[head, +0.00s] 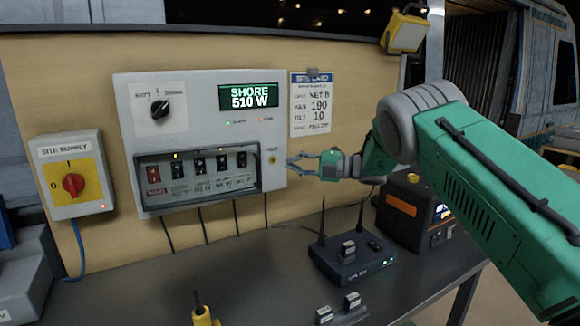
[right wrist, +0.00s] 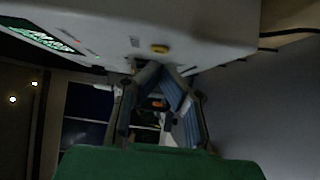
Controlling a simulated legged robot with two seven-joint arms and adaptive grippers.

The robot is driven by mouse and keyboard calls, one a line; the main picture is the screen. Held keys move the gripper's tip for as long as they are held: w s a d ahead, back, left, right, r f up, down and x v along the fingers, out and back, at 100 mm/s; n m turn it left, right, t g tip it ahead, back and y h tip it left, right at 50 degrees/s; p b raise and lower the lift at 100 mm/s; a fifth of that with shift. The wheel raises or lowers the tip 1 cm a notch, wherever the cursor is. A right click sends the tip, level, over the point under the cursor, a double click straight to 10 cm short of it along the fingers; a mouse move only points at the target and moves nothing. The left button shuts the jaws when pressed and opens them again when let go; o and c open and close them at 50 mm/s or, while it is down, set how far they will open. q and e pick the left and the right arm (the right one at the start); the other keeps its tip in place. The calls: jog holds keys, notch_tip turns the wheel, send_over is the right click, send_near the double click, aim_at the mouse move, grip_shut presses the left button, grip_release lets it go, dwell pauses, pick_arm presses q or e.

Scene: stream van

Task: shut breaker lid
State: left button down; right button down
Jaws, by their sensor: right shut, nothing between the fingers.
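The breaker box (head: 125,130) is a pale panel on the tan board, with a lit screen (head: 249,96) reading SHORE 510 W. Its lower recess, framed by a dark window-like lid (head: 200,205), shows a row of breakers (head: 199,166). I cannot tell how far the lid stands from the box face. My right gripper (head: 291,166) is shut and empty, just right of the box's lower right side. In the right wrist view its fingertips (right wrist: 163,68) meet close to the box (right wrist: 200,25), near a yellow button (right wrist: 160,48); contact is unclear. My left gripper is not in view.
A supply box (head: 88,150) with a red knob is at left. A router (head: 325,262) with antennas and a dark orange-marked case (head: 400,215) stand on the bench (head: 270,275). Small blocks and a yellow tool (head: 202,315) lie at the front. Cables hang below the breaker box.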

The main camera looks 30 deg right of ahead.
jog(key=s+a+r+m+t+p, duration=0.1)
jog(key=s+a+m+t+p, duration=0.15)
jog(key=a+p, duration=0.2)
jog(key=m+t+h+p, duration=0.3)
jog(key=m+h+p, duration=0.3)
jog(key=h+p, duration=0.45)
send_near(258, 174)
jog(key=shift+h, duration=0.95)
jog(key=w, duration=0.3)
jog(key=w+a+p, duration=0.1)
jog(key=w, duration=0.3)
jog(key=shift+a+f, duration=0.1)
jog(key=shift+a, duration=0.1)
jog(key=shift+w+d+f, duration=0.15)
jog(key=shift+w+d, duration=0.15)
jog(key=shift+w, duration=0.15)
jog(key=shift+a, duration=0.1)
